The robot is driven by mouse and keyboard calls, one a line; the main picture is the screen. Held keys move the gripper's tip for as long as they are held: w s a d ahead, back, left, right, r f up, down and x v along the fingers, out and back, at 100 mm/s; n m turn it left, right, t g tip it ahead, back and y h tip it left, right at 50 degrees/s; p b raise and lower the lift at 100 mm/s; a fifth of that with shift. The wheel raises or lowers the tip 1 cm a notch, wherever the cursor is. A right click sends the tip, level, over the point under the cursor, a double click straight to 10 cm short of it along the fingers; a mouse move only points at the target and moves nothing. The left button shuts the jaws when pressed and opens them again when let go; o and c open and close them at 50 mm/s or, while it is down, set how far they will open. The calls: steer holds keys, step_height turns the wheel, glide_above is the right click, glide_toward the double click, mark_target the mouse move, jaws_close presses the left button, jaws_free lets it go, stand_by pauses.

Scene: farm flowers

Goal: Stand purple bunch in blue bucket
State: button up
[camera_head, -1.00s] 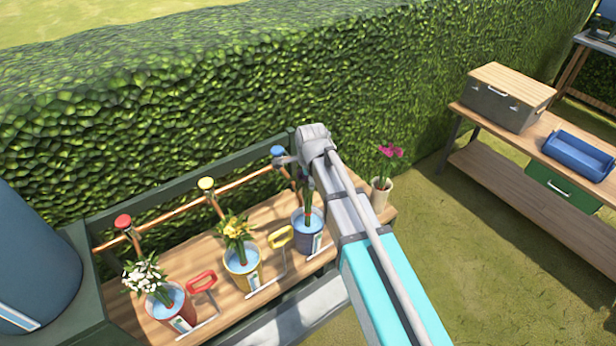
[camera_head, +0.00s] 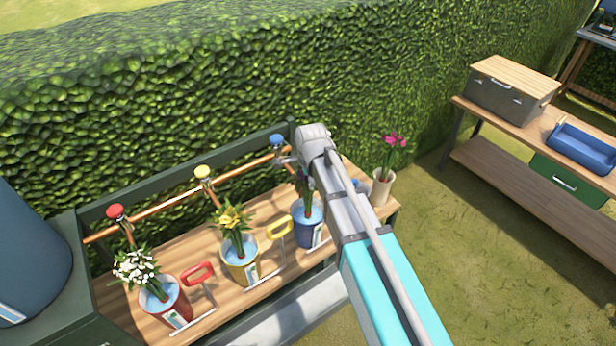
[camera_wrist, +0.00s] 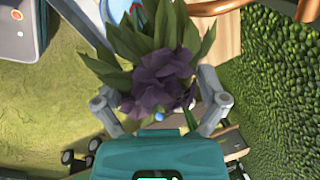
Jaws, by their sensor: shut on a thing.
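The purple bunch (camera_wrist: 160,80), dark purple blooms with long green leaves, is between the fingers of my gripper (camera_wrist: 160,108) in the wrist view. The gripper is shut on it. In the head view the blue bucket (camera_head: 308,232) stands on the wooden bench with water inside, just left of my arm. Green stems (camera_head: 305,203) of the bunch reach down at the bucket's opening. My arm hides most of the gripper and the blooms there. I cannot tell whether the stems touch the bucket's bottom.
A yellow bucket (camera_head: 240,265) with yellow flowers and a red bucket (camera_head: 168,305) with white flowers stand to the left. Taps on a copper pipe (camera_head: 165,220) line the bench's back. A pale vase (camera_head: 381,187) with pink flowers stands right of my arm.

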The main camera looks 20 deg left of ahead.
stand_by(0.3)
steer(key=o, duration=1)
steer(key=shift+r, duration=0.1)
steer(key=w+a+r+p+v, duration=0.1)
steer(key=w+p+v, duration=0.1)
steer(key=p+v, duration=0.95)
steer(key=w+a+p+v, duration=0.1)
steer(key=w+p+v, duration=0.1)
steer(key=p+v, duration=0.95)
steer(key=shift+w+d+f+m+t+h+b, duration=0.1)
steer(key=shift+w+d+f+m+b, duration=0.7)
steer(key=shift+w+d, duration=1.8)
steer(key=shift+w+d+f+m+t+h+b, duration=0.1)
steer(key=shift+w+d+f+m+b, duration=0.25)
steer(key=shift+w+d+f+b, duration=1.55)
steer(key=shift+w+d+f+m+t+h+b, duration=0.15)
steer(key=shift+w+d+f+m, duration=0.4)
steer(key=shift+w+d, duration=2.75)
steer(key=shift+w+a, duration=0.4)
